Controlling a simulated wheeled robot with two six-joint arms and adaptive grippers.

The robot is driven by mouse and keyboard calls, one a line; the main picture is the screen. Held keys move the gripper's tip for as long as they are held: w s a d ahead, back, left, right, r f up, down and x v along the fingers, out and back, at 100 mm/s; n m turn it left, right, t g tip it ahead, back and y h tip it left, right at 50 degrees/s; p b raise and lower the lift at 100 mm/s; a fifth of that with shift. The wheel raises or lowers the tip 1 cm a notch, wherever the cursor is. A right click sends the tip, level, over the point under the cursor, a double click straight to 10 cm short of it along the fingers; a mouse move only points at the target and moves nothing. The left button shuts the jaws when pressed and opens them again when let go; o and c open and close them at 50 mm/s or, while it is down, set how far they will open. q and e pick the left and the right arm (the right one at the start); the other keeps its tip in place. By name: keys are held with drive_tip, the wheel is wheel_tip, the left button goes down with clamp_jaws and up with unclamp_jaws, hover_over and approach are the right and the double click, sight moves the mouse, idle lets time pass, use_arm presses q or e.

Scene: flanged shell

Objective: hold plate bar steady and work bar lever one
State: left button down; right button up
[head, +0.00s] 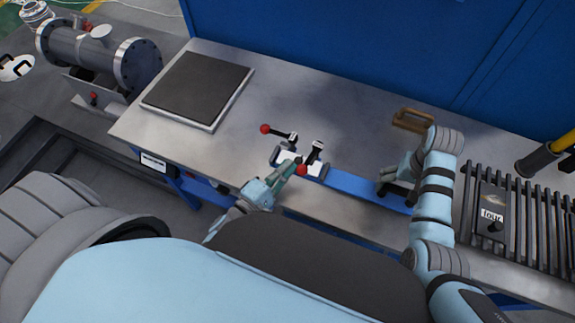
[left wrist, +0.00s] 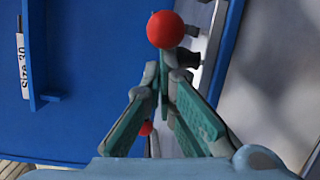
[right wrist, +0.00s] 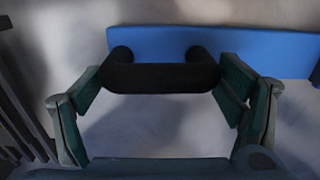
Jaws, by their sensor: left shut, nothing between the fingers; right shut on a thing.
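A blue plate bar (head: 345,184) lies on the steel bench, with a white plate (head: 288,158) at its left end. Two dark levers with red knobs rise there: one knob (head: 265,129) points left, the other knob (head: 302,170) is by my left gripper (head: 296,162). My left gripper is shut and empty, its fingertips close to a red knob (left wrist: 166,29); contact is unclear. A second red knob (left wrist: 146,128) is partly hidden by a finger. My right gripper (head: 389,190) is shut on the black handle (right wrist: 160,77) of the blue bar (right wrist: 235,48).
A dark square slab (head: 196,88) lies on the bench at left. A brown-handled thing (head: 411,119) lies behind my right arm. A dark slatted rack (head: 525,215) with a block marked "four" (head: 491,214) is at right. A flanged shell (head: 99,56) stands back left.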

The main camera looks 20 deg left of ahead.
drive_tip(key=shift+a, duration=0.1)
drive_tip(key=shift+r, duration=0.1)
drive_tip(key=o, duration=1.8)
use_arm(q)
drive_tip(key=s, duration=1)
drive_tip(key=shift+a+r, duration=0.15)
drive_tip(key=shift+r, duration=0.2)
use_arm(e)
drive_tip(key=shift+s, duration=0.1)
